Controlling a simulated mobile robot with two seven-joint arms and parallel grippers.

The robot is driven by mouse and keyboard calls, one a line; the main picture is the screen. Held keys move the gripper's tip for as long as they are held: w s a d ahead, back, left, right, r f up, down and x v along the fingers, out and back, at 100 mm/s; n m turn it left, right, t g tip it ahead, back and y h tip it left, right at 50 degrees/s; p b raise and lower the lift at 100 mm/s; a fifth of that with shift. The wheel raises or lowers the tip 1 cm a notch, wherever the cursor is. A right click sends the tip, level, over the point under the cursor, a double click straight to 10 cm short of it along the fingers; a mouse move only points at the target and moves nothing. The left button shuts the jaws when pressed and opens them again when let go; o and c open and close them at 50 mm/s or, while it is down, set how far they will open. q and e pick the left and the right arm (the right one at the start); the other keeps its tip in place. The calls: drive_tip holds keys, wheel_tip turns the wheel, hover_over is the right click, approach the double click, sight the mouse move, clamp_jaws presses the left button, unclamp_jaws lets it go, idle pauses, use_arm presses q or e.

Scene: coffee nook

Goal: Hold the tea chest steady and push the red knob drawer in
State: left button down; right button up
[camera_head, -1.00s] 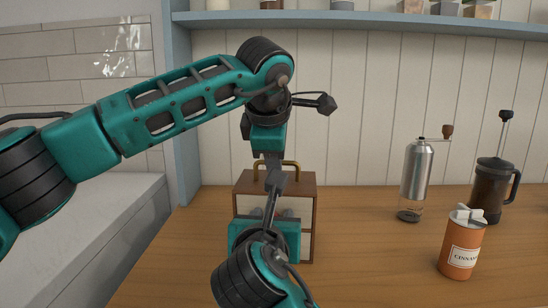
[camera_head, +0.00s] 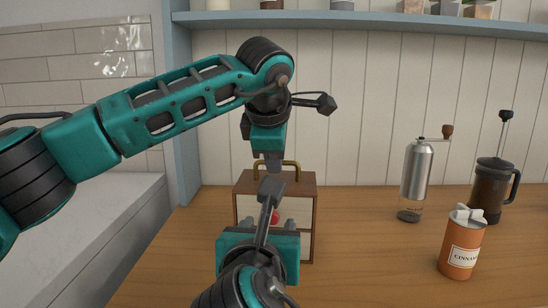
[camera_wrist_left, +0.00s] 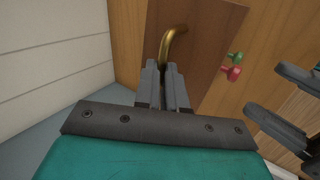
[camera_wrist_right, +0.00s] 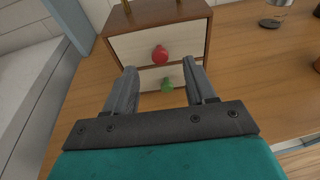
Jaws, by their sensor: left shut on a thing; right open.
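The tea chest (camera_head: 303,190) is a small wooden box on the counter with two pale drawer fronts. The red knob (camera_wrist_right: 160,54) is on the upper drawer (camera_wrist_right: 133,45), and the green knob (camera_wrist_right: 167,83) is on the lower one. The upper drawer front looks about level with the chest's frame. My left gripper (camera_wrist_left: 164,70) is shut on the brass handle (camera_wrist_left: 174,42) on top of the chest. My right gripper (camera_wrist_right: 161,72) is open and empty in front of the drawers, its fingers apart from the red knob. In the head view it partly hides the chest front.
To the right stand an orange cinnamon tin (camera_head: 461,245), a steel hand grinder (camera_head: 416,175) and a French press (camera_head: 490,185). A shelf (camera_head: 350,20) runs along the wall above. The counter between chest and tin is clear.

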use_arm(q)
drive_tip(key=shift+f, duration=0.4)
drive_tip(key=c, duration=1.4)
unclamp_jaws()
drive_tip(key=shift+o, duration=1.4)
drive_tip(key=shift+r, duration=0.25)
